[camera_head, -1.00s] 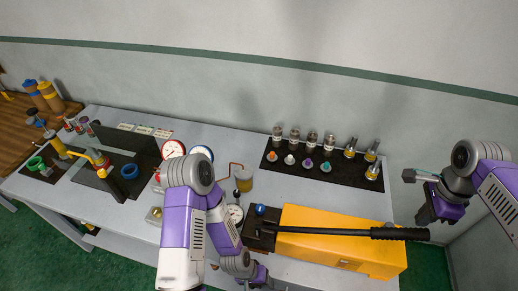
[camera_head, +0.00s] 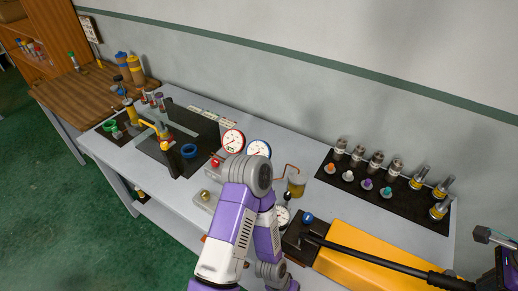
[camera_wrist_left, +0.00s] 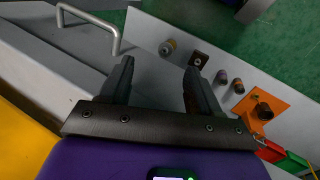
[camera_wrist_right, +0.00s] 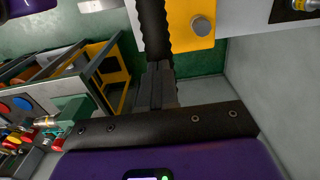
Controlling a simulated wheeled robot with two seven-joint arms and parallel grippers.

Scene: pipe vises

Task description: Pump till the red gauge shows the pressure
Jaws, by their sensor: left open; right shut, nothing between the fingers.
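The red-rimmed gauge (camera_head: 233,141) stands at the back of the bench, left of a blue-rimmed gauge; its reading is too small to tell. The yellow pump (camera_head: 362,254) lies at the front right, its long black lever (camera_head: 370,260) slanting down to the right. My right gripper (camera_wrist_right: 158,72) is shut and empty; the lever's ribbed black grip (camera_wrist_right: 155,25) shows just beyond its fingertips, and I cannot tell if they touch. In the head view it is cut by the right edge. My left gripper (camera_wrist_left: 160,68) is open and empty, near a grey metal handle (camera_wrist_left: 88,25).
The blue-rimmed gauge (camera_head: 259,149) and a smaller white gauge (camera_head: 283,215) are close to my left arm. A black mat (camera_head: 405,206) with several fittings lies at the back right. Valves and a blue ring (camera_head: 189,151) stand on the left. A wooden bench (camera_head: 85,92) is beyond.

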